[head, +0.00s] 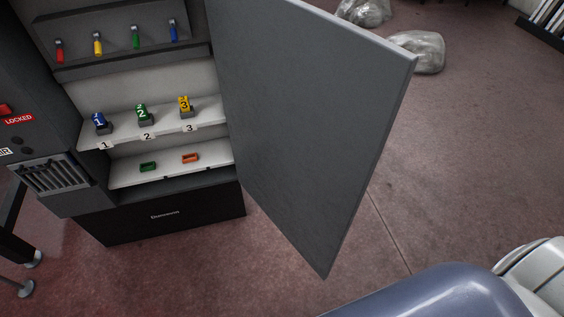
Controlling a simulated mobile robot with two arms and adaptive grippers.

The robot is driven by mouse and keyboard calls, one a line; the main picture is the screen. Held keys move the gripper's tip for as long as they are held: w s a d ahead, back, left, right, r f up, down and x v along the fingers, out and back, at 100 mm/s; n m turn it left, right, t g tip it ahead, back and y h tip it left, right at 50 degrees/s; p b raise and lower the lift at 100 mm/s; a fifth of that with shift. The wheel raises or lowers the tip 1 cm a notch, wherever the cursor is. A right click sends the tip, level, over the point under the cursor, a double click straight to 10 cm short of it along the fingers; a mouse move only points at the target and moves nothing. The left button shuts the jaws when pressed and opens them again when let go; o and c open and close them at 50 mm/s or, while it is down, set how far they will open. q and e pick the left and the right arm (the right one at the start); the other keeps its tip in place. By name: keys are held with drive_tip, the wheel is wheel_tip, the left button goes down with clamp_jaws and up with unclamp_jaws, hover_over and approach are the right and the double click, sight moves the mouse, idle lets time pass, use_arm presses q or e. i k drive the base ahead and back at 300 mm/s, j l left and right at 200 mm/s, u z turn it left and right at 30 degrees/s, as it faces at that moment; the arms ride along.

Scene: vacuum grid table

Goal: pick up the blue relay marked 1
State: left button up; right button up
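The blue relay marked 1 (99,121) sits upright in a dark socket on the upper white shelf (160,122) inside the open cabinet, above the label 1. It is the leftmost of the relays there. A green relay marked 2 (142,112) and a yellow relay marked 3 (184,104) sit in sockets to its right, above their labels. Neither of my grippers shows in the head view. A smooth blue-grey and white shape at the bottom right seems to be part of my own arm.
The open grey cabinet door (310,120) stands to the right of the shelves. A lower shelf (215,155) holds a green piece (148,167) and an orange piece (190,158). Coloured levers (136,38) line the top. A red LOCKED sign (18,119) is at left. Right floor is mostly clear.

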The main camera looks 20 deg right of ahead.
sight(99, 120)
drive_tip(key=k+u, duration=0.25)
drive_tip(key=u, duration=0.15)
drive_tip(key=k+j+u, duration=0.15)
drive_tip(key=u, duration=0.25)
drive_tip(key=l+u, duration=0.3)
drive_tip(key=l, duration=0.8)
drive_tip(key=k+l+u, duration=0.1)
drive_tip(key=l+u, duration=0.15)
drive_tip(key=l, duration=1.85)
drive_tip(key=j+z, duration=0.5)
drive_tip(key=j, duration=1.05)
drive_tip(key=k, duration=0.05)
